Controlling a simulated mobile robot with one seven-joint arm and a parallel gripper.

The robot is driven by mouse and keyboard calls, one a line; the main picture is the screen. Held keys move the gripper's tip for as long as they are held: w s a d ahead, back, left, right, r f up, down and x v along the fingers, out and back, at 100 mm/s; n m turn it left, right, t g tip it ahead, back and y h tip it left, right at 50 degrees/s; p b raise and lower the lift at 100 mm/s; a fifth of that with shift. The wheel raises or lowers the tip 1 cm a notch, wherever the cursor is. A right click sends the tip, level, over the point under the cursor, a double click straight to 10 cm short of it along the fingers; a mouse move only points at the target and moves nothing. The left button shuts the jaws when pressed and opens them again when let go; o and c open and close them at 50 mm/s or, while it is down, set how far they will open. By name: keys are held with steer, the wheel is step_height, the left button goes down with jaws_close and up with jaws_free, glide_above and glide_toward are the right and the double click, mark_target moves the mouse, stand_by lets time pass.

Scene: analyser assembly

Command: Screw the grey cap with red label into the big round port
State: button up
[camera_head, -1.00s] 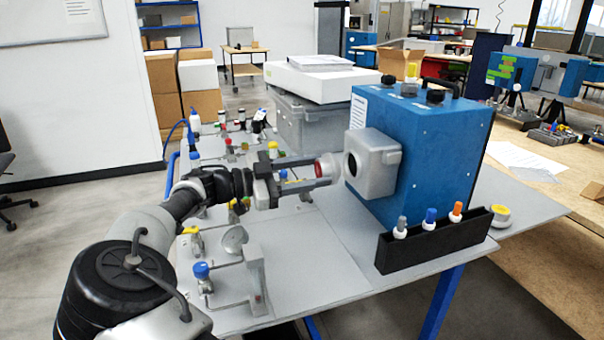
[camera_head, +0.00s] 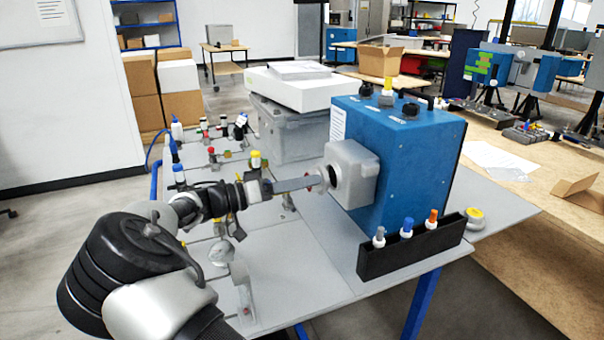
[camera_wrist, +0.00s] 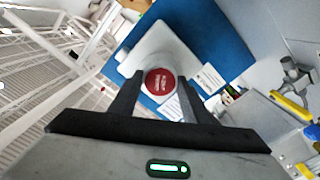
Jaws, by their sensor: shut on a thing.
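The grey cap with a red label (camera_wrist: 160,82) sits between the fingers of my gripper (camera_wrist: 153,105) in the wrist view, its label facing the camera. My gripper is shut on it. In the head view my gripper (camera_head: 316,181) is at the mouth of the big round port (camera_head: 333,175). The port is a dark opening in the grey housing (camera_head: 358,172) on the blue analyser (camera_head: 415,150). A bit of red shows at the fingertips. I cannot tell whether the cap is inside the port or just in front of it.
A black rack (camera_head: 410,250) with several coloured-top bottles stands before the analyser. Several small capped fixtures and a grey bin (camera_head: 285,125) are behind my arm. The grey table (camera_head: 300,265) is clear in front. A yellow-topped round piece (camera_head: 474,218) lies at right.

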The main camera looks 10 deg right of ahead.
steer(key=shift+w+d+r+n+p, duration=0.1)
steer(key=shift+d+n+p, duration=0.1)
steer(key=shift+n+p, duration=2.3)
steer(key=shift+d+n+p, duration=0.2)
steer(key=shift+n+p, duration=1.85)
steer(key=shift+n, duration=0.85)
steer(key=shift+b, duration=0.4)
steer(key=shift+w+d, duration=0.15)
steer(key=shift+d, duration=0.5)
